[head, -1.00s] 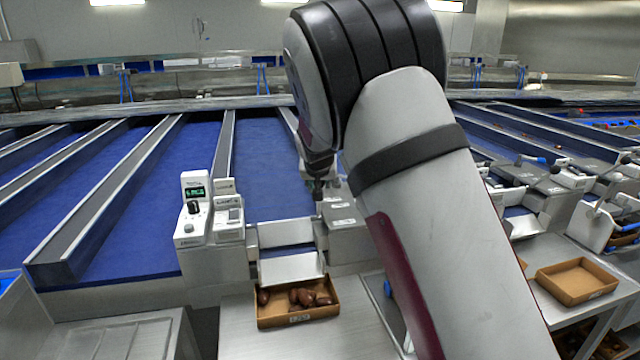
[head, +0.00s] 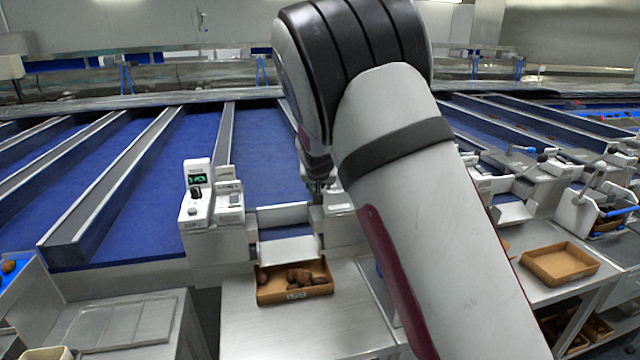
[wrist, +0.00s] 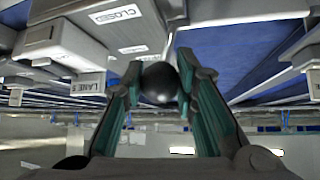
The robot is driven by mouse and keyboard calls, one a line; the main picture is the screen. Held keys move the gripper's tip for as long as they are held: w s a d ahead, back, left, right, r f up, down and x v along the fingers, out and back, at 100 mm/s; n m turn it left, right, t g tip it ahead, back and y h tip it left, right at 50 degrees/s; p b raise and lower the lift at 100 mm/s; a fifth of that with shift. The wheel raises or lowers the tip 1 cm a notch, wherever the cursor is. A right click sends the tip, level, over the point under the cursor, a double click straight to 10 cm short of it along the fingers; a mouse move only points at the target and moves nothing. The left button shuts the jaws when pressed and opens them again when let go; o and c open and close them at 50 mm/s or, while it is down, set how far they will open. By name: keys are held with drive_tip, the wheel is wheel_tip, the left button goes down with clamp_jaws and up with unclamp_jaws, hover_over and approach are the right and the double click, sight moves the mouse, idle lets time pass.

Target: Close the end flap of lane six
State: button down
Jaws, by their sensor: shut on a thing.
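In the wrist view my gripper (wrist: 157,74) has its two teal-padded fingers on either side of a round black knob (wrist: 160,84) and is shut on it. A grey block with a CLOSED label (wrist: 115,14) lies just beyond the knob. A label that seems to read LANE 5 (wrist: 87,85) is on the unit to the left. In the head view my gripper is mostly hidden behind my arm, beside the lane-end housing. A pale end flap (head: 288,250) there slopes down toward a cardboard box (head: 294,296) holding several brown dates. Its lane number is not readable.
A control unit with a small green display (head: 196,190) stands left of the flap. An empty cardboard tray (head: 560,264) sits on the steel table to the right. Blue lanes with metal dividers (head: 110,190) run behind. Other lane-end levers (head: 590,185) stand at right.

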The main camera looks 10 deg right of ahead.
drive_tip(key=shift+s+f, duration=0.15)
drive_tip(key=shift+f, duration=0.2)
drive_tip(key=c, duration=1.3)
unclamp_jaws()
drive_tip(key=shift+r, duration=0.1)
drive_tip(key=shift+r, duration=0.15)
drive_tip(key=shift+s+a+r, duration=0.1)
drive_tip(key=shift+r, duration=0.15)
drive_tip(key=v, duration=1.1)
drive_tip(key=shift+s, duration=0.1)
